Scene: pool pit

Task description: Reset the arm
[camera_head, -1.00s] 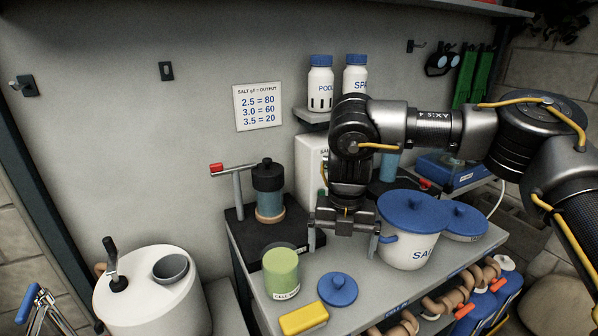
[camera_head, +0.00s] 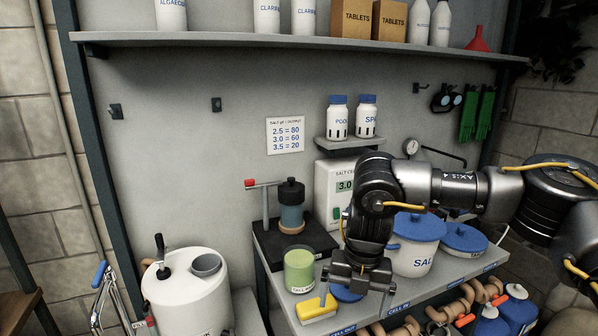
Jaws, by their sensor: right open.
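My right arm comes in from the right. My right gripper (camera_head: 357,287) points down over the front of the bench, open, with nothing seen between its fingers. It is in front of a blue lid (camera_head: 345,293), which it partly hides. The white salt pot (camera_head: 413,258) with its blue lid stands behind and right of the gripper, partly covered by my arm. The green-topped jar (camera_head: 299,270) stands just left of the gripper. The yellow block (camera_head: 316,309) lies in front of that jar. My left gripper is not in view.
A black stand with a red-handled press and dark cylinder (camera_head: 291,208) is at the bench's left. A salt cell box (camera_head: 333,190) stands behind my arm. A white tank (camera_head: 185,298) is at lower left. A shelf (camera_head: 300,48) with bottles and boxes runs above. Pipes run below the bench front.

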